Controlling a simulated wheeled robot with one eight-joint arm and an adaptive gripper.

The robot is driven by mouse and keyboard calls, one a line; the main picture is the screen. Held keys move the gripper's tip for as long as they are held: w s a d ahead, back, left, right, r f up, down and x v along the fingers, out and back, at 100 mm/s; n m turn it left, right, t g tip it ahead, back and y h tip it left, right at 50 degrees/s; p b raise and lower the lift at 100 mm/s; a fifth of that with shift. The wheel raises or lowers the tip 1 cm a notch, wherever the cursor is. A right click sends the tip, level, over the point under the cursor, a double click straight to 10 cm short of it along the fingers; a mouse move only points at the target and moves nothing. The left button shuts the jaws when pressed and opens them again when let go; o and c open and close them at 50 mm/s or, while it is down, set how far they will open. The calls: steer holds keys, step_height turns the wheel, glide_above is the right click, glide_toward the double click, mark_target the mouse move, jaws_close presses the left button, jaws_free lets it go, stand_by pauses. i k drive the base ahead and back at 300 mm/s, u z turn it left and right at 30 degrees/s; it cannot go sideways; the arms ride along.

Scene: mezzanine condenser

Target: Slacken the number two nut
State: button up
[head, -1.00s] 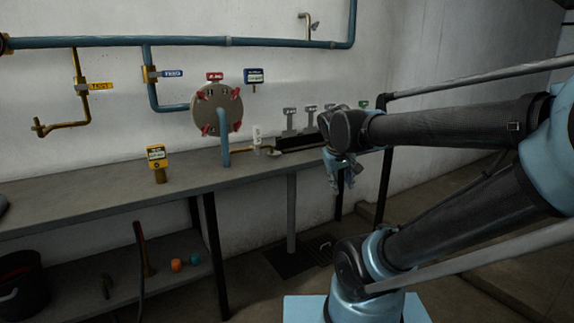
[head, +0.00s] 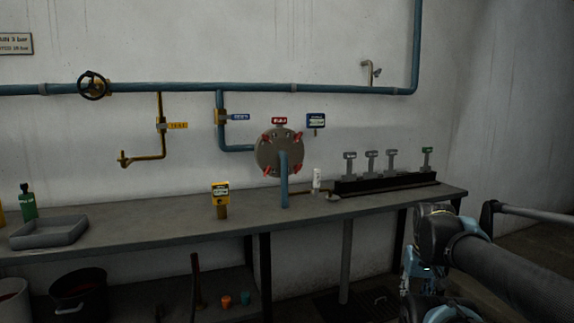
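A round grey cover plate (head: 259,153) is on the wall behind the bench, with red nuts or clamps around its rim, such as an upper right one (head: 297,138) and a lower left one (head: 268,171). Any numbers on them are too small to read, so I cannot tell which is number two. A blue pipe (head: 284,180) runs down from the plate's middle to the bench. My gripper (head: 412,275) is at the lower right, in front of the bench and well away from the plate. It is small and dark, and its fingers cannot be made out.
The grey bench (head: 130,232) carries a yellow tagged block (head: 220,197), a grey tray (head: 48,233), a green bottle (head: 28,203) and a black rack (head: 380,184) with several upright tools. A blue pipe (head: 330,89) with a black handwheel (head: 92,86) crosses the wall above. Buckets stand below.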

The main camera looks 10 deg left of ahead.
mark_target(297, 136)
steer(key=k, duration=1.25)
steer(key=z, duration=0.5)
steer(key=i, duration=1.55)
steer(key=u, duration=0.5)
